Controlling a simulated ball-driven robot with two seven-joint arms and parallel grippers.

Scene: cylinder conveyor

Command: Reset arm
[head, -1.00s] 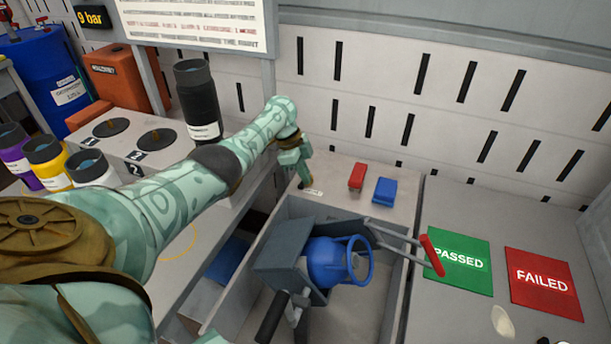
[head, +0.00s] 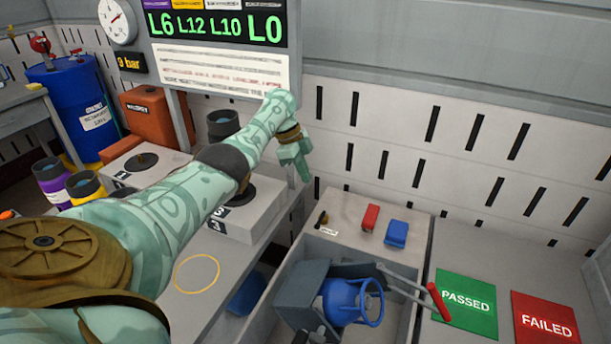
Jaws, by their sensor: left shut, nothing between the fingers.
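My left arm (head: 205,190) is pale green and patterned. It reaches from the lower left across the middle of the head view. My left gripper (head: 300,169) is shut and empty, with fingers pointing down. It appears above a small black switch (head: 322,218) on the panel, apart from it in the picture. My right gripper is out of view. A blue gas cylinder (head: 345,300) with a ring handle sits in a grey clamp fixture (head: 301,294) beside a red-handled lever (head: 438,301).
Red (head: 370,217) and blue (head: 397,233) buttons stand on the panel. Green PASSED (head: 466,302) and red FAILED (head: 546,325) plates lie at right. A black canister (head: 222,124) stands partly behind my arm. Purple (head: 51,182) and yellow (head: 86,188) canisters stand at left.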

